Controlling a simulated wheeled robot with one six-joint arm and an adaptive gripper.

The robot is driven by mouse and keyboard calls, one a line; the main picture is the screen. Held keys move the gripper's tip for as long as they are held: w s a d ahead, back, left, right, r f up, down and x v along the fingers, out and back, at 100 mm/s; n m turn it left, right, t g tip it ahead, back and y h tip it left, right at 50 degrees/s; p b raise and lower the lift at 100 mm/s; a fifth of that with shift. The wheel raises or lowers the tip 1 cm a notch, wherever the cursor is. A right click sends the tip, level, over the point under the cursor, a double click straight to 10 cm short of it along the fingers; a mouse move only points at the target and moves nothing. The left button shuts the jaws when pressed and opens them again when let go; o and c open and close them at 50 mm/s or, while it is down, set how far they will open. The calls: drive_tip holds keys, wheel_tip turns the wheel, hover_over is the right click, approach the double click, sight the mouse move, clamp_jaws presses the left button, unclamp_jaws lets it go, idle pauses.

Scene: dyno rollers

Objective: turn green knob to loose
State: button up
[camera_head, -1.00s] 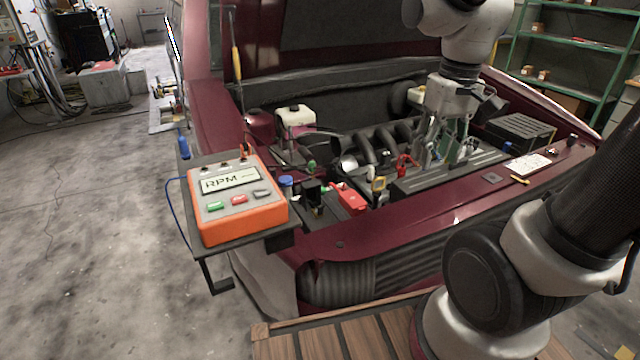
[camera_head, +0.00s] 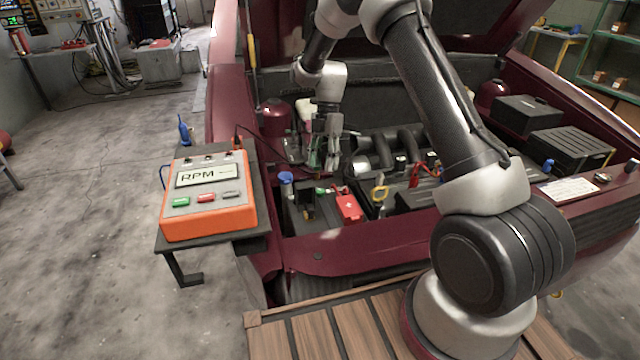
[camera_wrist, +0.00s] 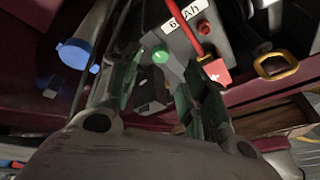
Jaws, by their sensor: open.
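A round green knob (camera_wrist: 160,56) shows in the wrist view, beside a grey block with a white label. My gripper (camera_wrist: 162,92) is open and empty there, its two green-padded fingers apart. The knob shows between and just beyond them, with no contact visible. In the head view my gripper (camera_head: 325,165) hangs fingers down in the left part of the engine bay, behind the red clamp (camera_head: 349,207). A small green spot (camera_head: 321,190) shows left of the clamp. I cannot tell if it is the same knob, nor read the knob's setting.
The orange RPM box (camera_head: 208,222) stands on a side shelf. Black hoses (camera_head: 385,145) lie right of my gripper. Thin cables cross near it.

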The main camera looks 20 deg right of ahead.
sight(321, 191)
drive_tip(key=s+f+n, duration=0.1)
drive_tip(key=f, duration=0.1)
drive_tip(key=s+a+f+n, duration=0.1)
drive_tip(key=f, duration=0.1)
drive_tip(key=s+f+n, duration=0.1)
drive_tip(key=f+n, duration=0.1)
drive_tip(key=f, duration=0.1)
drive_tip(key=shift+a+f, duration=0.1)
drive_tip(key=shift+a, duration=0.2)
clamp_jaws()
